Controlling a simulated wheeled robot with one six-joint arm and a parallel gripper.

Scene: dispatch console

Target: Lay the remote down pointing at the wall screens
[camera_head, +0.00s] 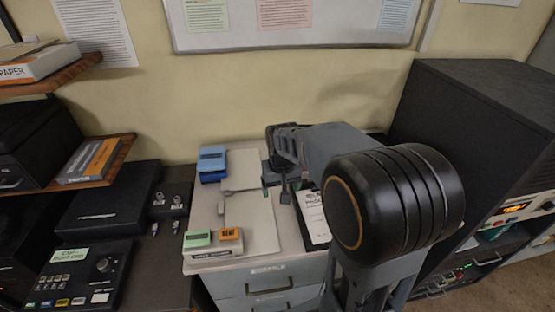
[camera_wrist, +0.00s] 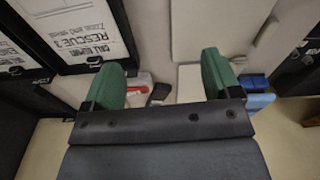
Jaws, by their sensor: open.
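My gripper (camera_head: 284,188) is over the pale cabinet top in the head view, partly covered by my own arm. In the wrist view its two green fingers (camera_wrist: 162,82) are apart. A small dark object (camera_wrist: 159,93), possibly the remote, shows in the gap between them, with a white and red item (camera_wrist: 139,88) beside it. I cannot tell how far below the fingers these lie, or which way the dark object points. I cannot pick out the remote surely in the head view. No wall screens show clearly; a framed board (camera_head: 290,40) with papers hangs on the wall.
A clipboard (camera_head: 313,222) lies right of the gripper. Blue boxes (camera_head: 212,164) stand at the back left of the cabinet, and green and orange labelled blocks (camera_head: 230,235) at its front. A black rack (camera_head: 455,110) stands right; a control panel (camera_head: 75,275) sits left.

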